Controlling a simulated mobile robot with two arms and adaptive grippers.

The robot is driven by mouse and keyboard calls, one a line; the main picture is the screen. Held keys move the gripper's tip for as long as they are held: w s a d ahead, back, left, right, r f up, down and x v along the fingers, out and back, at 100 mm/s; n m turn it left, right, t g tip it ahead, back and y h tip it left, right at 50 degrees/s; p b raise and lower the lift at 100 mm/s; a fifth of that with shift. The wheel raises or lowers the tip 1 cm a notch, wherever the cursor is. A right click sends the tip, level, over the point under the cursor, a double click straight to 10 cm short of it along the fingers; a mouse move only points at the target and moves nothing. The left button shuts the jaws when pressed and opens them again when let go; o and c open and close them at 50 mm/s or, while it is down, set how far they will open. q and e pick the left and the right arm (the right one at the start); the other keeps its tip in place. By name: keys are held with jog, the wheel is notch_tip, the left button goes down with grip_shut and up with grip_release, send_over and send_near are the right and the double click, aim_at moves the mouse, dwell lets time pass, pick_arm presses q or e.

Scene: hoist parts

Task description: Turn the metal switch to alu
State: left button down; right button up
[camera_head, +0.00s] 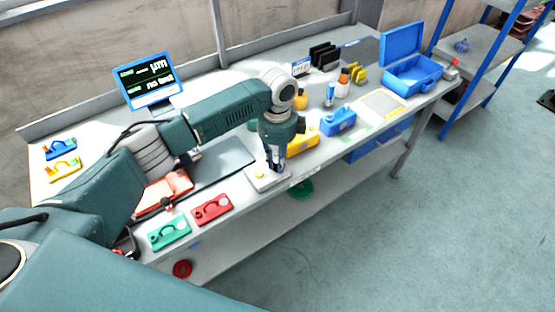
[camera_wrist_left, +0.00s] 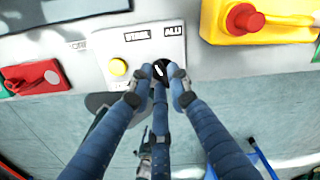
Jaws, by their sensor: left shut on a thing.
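The metal switch is a black round knob (camera_wrist_left: 160,71) with a white mark, on a light grey panel (camera_wrist_left: 103,42) with a yellow button on its left. The panel reads ALU at its upper right; the other label to its left is hard to read. I cannot tell exactly which label the white mark points to. My left gripper (camera_wrist_left: 159,82) has its blue fingers closed around the knob. In the head view the left gripper (camera_head: 275,165) points down at the panel (camera_head: 262,184) at the table's front edge. My right gripper is not in view.
A yellow box (camera_head: 303,143) with a red button stands right of the panel. A red part (camera_head: 212,208) and a green part (camera_head: 170,233) lie to its left. A blue case (camera_head: 335,124) and an open blue toolbox (camera_head: 412,76) stand farther right. A screen (camera_head: 150,80) stands at the back.

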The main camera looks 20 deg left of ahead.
pick_arm(q)
jog(key=m, duration=0.1)
jog(key=m+p, duration=0.1)
jog(key=shift+a+r+m, duration=0.1)
jog(key=shift+r+m, duration=0.1)
jog(key=shift+m, duration=0.1)
jog(key=m+p, duration=0.1)
jog(key=m, duration=0.1)
jog(key=shift+w+m, duration=0.1)
jog(key=shift+m, duration=0.2)
jog(key=m, duration=0.3)
jog(key=shift+w+a+f+m, duration=0.1)
jog(key=shift+m, duration=1.2)
jog(key=c, duration=1.6)
grip_release()
jog(key=shift+c, duration=0.2)
